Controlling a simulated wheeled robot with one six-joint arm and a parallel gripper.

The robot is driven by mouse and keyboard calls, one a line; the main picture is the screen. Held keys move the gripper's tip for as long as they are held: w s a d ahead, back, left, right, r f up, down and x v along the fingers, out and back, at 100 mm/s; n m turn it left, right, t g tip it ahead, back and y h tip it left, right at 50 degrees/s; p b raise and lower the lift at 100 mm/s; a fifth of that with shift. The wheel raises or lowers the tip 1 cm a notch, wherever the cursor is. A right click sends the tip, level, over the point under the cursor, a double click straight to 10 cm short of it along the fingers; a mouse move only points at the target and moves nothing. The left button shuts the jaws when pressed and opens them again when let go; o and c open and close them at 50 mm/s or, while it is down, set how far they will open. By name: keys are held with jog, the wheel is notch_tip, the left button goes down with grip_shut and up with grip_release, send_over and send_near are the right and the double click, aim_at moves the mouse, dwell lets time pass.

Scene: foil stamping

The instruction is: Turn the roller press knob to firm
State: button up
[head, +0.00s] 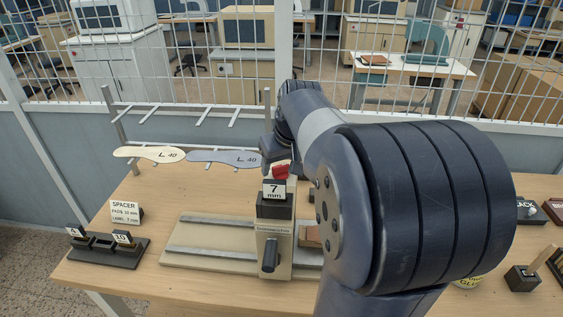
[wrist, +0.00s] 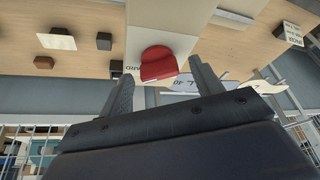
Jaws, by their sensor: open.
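The red knob (wrist: 157,63) shows in the wrist view on the pale press housing (wrist: 165,25), with dark lettering beside it partly hidden. My gripper (wrist: 162,74) is open, with one finger on each side of the knob's near end; I cannot tell whether either finger touches it. In the head view the red knob (head: 281,171) sits behind the black block marked 7 mm on top of the roller press (head: 273,232). My gripper (head: 271,152) shows there only in part, just above the knob, mostly hidden by my arm. The knob's pointer setting is not readable.
A spacer card (head: 125,212) and a black rack (head: 108,248) with blocks marked 4 and 10 stand at left. Two insole-shaped pieces marked L 40 hang by the wire rack (head: 185,112) behind. A stamp block (head: 522,278) sits at right. My arm covers the table's middle right.

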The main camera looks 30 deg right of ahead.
jog(key=c, duration=1)
jog(key=shift+n, duration=0.3)
jog(key=n, duration=0.2)
jog(key=n+y, duration=0.2)
jog(key=n, duration=0.1)
jog(key=shift+d+n+g+b, duration=0.25)
jog(key=shift+n+g+b, duration=0.05)
jog(key=shift+b, duration=0.05)
jog(key=n+y, duration=0.1)
jog(key=n, duration=0.1)
jog(key=n+g+y, duration=0.1)
jog(key=n, duration=0.2)
jog(key=shift+w, duration=0.15)
jog(key=shift+n+g, duration=0.3)
jog(key=shift+n, duration=0.1)
jog(key=o, duration=1)
